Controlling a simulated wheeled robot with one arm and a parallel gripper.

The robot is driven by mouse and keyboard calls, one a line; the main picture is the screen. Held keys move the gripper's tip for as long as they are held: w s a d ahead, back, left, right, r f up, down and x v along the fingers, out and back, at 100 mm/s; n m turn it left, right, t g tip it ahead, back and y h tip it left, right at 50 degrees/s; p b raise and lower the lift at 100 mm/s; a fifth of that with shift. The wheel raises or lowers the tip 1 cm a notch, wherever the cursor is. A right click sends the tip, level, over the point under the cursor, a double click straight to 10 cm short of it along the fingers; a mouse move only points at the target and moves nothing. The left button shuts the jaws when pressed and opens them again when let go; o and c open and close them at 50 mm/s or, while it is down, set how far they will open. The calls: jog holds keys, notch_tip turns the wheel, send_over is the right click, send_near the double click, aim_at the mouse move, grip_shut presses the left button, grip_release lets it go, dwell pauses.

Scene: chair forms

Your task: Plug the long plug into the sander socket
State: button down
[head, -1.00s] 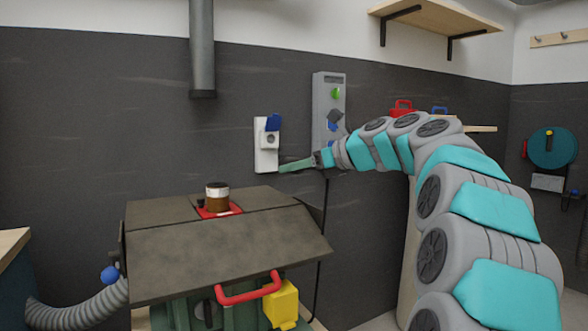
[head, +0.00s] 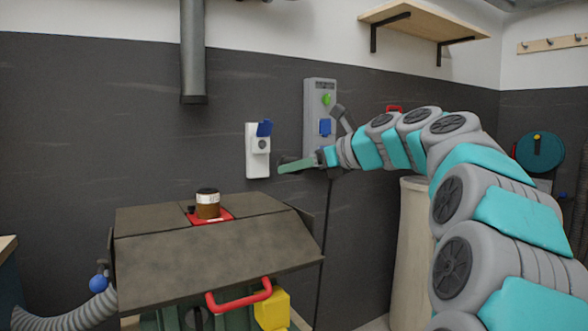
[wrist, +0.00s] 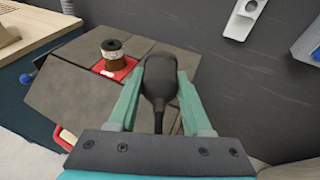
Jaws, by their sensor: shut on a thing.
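My gripper (head: 290,166) is shut on a black plug (wrist: 160,80), which sits between the two green fingers with its cable running back toward the wrist. In the head view the plug is mostly hidden behind the fingers. A white wall socket (head: 257,158) with a raised blue lid and a round face is just left of my fingertips, apart from them. It shows partly at the top right of the wrist view (wrist: 243,18). A grey wall panel (head: 311,105) with a green button and a blue cover is behind and above my gripper. No readable label tells which is the sander's.
A machine with a dark sloping top (head: 215,247) stands below left, with a brown jar (head: 208,204) on a red plate and a red handle (head: 238,297). A dark cable (head: 324,235) hangs below my gripper. A shelf (head: 425,20) is upper right. A grey pipe (head: 193,50) hangs upper left.

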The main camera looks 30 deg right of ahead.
jog(key=s+r, duration=0.3)
jog(key=s, duration=0.4)
jog(key=shift+r, duration=0.2)
dwell(0.9)
jog(key=shift+s+d, duration=0.15)
dwell(0.5)
